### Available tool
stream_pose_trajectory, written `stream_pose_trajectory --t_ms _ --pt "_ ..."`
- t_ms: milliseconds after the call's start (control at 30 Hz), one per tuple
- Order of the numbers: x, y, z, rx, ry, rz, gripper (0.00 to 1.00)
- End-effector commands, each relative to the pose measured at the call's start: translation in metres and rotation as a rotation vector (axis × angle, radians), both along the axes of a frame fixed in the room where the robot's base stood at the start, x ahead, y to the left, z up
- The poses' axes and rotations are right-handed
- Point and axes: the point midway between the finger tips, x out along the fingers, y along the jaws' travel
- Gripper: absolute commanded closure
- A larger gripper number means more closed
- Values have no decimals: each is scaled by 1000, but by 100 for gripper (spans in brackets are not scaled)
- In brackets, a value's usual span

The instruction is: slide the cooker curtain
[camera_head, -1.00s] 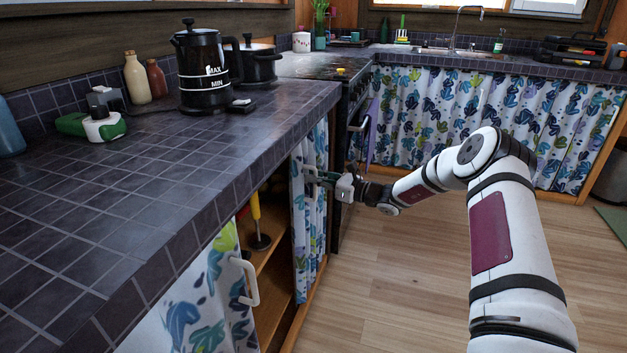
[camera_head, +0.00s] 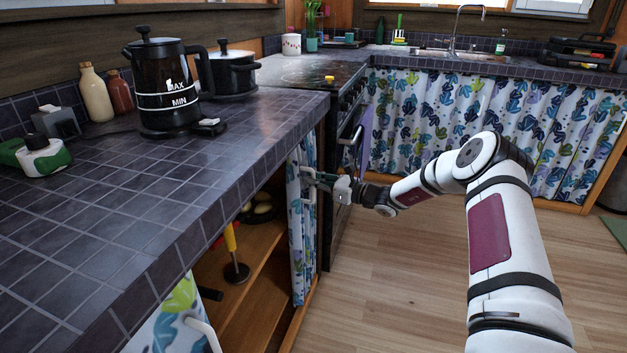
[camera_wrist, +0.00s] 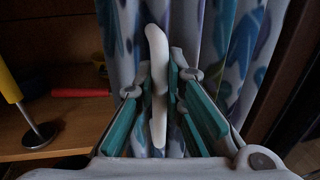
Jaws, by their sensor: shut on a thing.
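The cooker curtain (camera_head: 300,245), white with blue and green leaf shapes, hangs bunched in narrow folds under the counter, beside the cooker (camera_head: 340,150). It also fills the middle of the wrist view (camera_wrist: 243,55). My gripper (camera_head: 318,180) is at the upper part of this curtain. In the wrist view, its green-padded fingers (camera_wrist: 165,100) are shut on the curved white handle (camera_wrist: 157,50) on the curtain's front. The fingers partly cover the handle. The cupboard left of the curtain stands open.
A second curtain (camera_head: 170,325) with a white handle hangs at the lower left. Inside the open cupboard are a yellow-handled tool (camera_head: 232,250) and wooden shelves (camera_head: 255,285). A kettle (camera_head: 160,85) stands on the tiled counter (camera_head: 110,205). The floor (camera_head: 400,275) is clear.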

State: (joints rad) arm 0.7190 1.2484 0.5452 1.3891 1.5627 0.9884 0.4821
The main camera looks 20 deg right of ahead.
Motion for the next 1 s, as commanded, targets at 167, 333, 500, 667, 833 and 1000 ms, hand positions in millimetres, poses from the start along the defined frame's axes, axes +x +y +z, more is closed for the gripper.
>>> stream_pose_trajectory --t_ms 167,333,500,667,833,1000 --pt "4 -6 2 -4 -1 -17 69" --pt "3 -4 2 -3 -1 -13 69" --pt "2 -5 1 -2 -1 -11 69" --pt "-9 -16 1 -2 1 -12 69" --pt "-34 -39 1 -3 0 -14 69" --pt "-59 -63 1 -3 0 -14 69"
